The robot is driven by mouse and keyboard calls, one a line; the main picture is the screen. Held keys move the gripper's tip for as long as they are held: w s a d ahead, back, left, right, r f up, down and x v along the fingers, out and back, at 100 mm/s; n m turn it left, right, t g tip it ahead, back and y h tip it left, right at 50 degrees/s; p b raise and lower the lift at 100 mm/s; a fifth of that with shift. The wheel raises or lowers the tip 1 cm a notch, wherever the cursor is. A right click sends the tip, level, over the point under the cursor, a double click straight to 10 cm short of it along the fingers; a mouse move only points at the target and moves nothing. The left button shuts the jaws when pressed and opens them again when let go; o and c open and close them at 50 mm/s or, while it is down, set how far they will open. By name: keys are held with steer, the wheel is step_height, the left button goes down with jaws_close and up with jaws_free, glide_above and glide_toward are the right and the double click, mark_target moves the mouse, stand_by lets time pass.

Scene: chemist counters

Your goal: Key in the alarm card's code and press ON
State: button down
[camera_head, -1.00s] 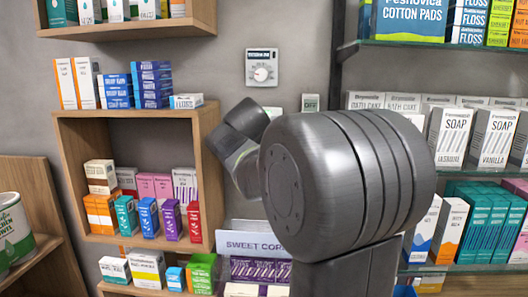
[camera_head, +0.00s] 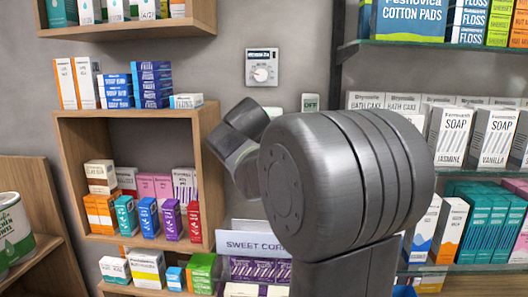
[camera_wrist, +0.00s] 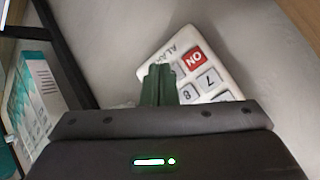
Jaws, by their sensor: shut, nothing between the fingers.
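A white alarm keypad (camera_wrist: 222,86) on the grey wall shows in the wrist view, tilted in the picture, with part of the lettering "ALA" visible. Its red ON key (camera_wrist: 194,59) and grey keys marked 7 (camera_wrist: 208,77) and 8 (camera_wrist: 188,93) can be seen. My gripper (camera_wrist: 158,72) is shut and empty. Its dark green fingers overlap the keypad's left part in the picture, and I cannot tell whether they touch it. The gripper body hides the lower keys. I cannot make out the alarm card.
A dial unit (camera_head: 263,67) and a small green-lettered sign (camera_head: 310,102) are on the wall. A wooden shelf (camera_head: 135,113) with boxes stands left. Glass shelves (camera_head: 400,43) with soap boxes stand right. A "SWEET CORN" sign (camera_head: 250,244) is below my arm.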

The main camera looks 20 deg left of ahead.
steer(key=shift+w, duration=0.15)
steer(key=shift+w+a, duration=0.1)
steer(key=shift+w, duration=0.2)
steer(key=shift+w, duration=0.25)
stand_by(0.6)
steer(key=shift+s+b, duration=0.1)
steer(key=shift+b, duration=0.2)
steer(key=shift+s+b, duration=0.45)
steer(key=shift+s, duration=0.15)
steer(key=s+b, duration=0.1)
steer(key=s+d+b, duration=0.1)
steer(key=s, duration=0.1)
steer(key=s+b, duration=0.1)
steer(key=s, duration=0.1)
steer(key=shift+d, duration=0.25)
